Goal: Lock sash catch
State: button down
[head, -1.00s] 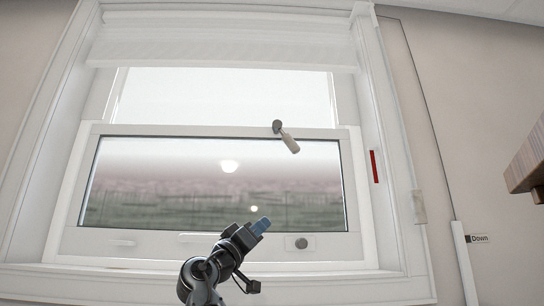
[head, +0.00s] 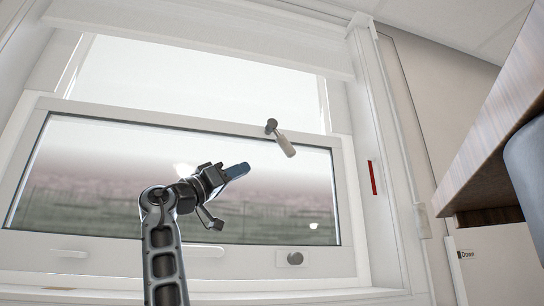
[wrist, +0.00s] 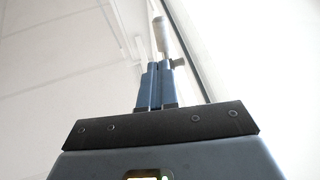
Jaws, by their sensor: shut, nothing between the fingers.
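The sash catch (head: 285,145) has a dark round pivot at the top rail of the lower window sash (head: 190,124) and a pale handle slanting down to the right. In the wrist view the catch handle (wrist: 160,34) shows just beyond the fingertips. My gripper (head: 243,169) is in front of the glass, left of and below the catch, with its blue fingers pointing up and right. The two fingers (wrist: 157,68) are together and hold nothing. I cannot tell whether they touch the catch in the wrist view; in the head view they look apart from it.
A round knob (head: 295,258) sits on the lower sash rail. A red strip (head: 372,178) marks the right window frame. A white blind (head: 210,38) covers the window top. A wooden overhang (head: 490,135) juts in at right. The space before the glass is clear.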

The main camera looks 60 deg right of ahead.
aim_at(285, 151)
jog(key=p+x, duration=0.4)
jog(key=x, duration=0.9)
jog(key=shift+s+d+r, duration=0.2)
jog(key=shift+d, duration=0.2)
jog(key=shift+s+d, duration=0.15)
